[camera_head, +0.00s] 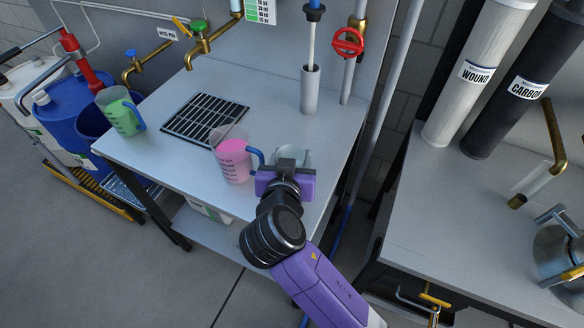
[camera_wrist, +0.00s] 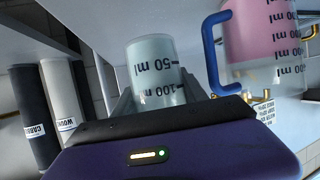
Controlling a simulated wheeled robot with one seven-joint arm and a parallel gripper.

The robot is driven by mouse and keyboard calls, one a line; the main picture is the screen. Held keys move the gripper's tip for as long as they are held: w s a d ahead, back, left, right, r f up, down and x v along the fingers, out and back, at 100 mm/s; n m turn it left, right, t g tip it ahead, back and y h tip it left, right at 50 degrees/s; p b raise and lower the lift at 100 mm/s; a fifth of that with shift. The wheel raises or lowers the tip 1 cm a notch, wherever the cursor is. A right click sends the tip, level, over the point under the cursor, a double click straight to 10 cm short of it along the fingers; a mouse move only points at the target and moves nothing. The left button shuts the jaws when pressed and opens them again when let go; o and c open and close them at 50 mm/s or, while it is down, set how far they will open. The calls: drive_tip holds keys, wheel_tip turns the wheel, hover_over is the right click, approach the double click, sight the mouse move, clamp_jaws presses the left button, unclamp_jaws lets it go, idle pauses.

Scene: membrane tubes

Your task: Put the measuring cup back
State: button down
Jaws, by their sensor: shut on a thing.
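A small clear measuring cup (camera_head: 294,155) with a pale tint and black ml marks is between the fingers of my gripper (camera_head: 287,165), near the right front of the grey bench (camera_head: 185,170). In the wrist view the small cup (camera_wrist: 155,72) fills the gap between the two fingers, and my gripper is shut on it. The gripper hides its lower part in the head view; whether it touches the bench I cannot tell. A larger jug with pink liquid (camera_head: 234,160) and a blue handle stands just left of my gripper. A jug with green liquid (camera_head: 121,112) is at the bench's left end.
A black drain grate (camera_head: 205,118) lies behind the pink jug. A grey cylindrical holder (camera_head: 310,90) with a rod stands at the back right. Brass taps (camera_head: 215,38) hang above the bench. A second bench (camera_head: 440,225) is across a gap at right. The front left bench top is clear.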

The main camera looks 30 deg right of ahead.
drive_tip(key=shift+f, duration=2.1)
drive_tip(key=shift+f, duration=0.2)
drive_tip(key=c, duration=0.6)
unclamp_jaws()
drive_tip(key=shift+r, duration=0.1)
drive_tip(key=shift+r, duration=0.1)
drive_tip(key=b+v, duration=0.1)
drive_tip(key=v, duration=1.1)
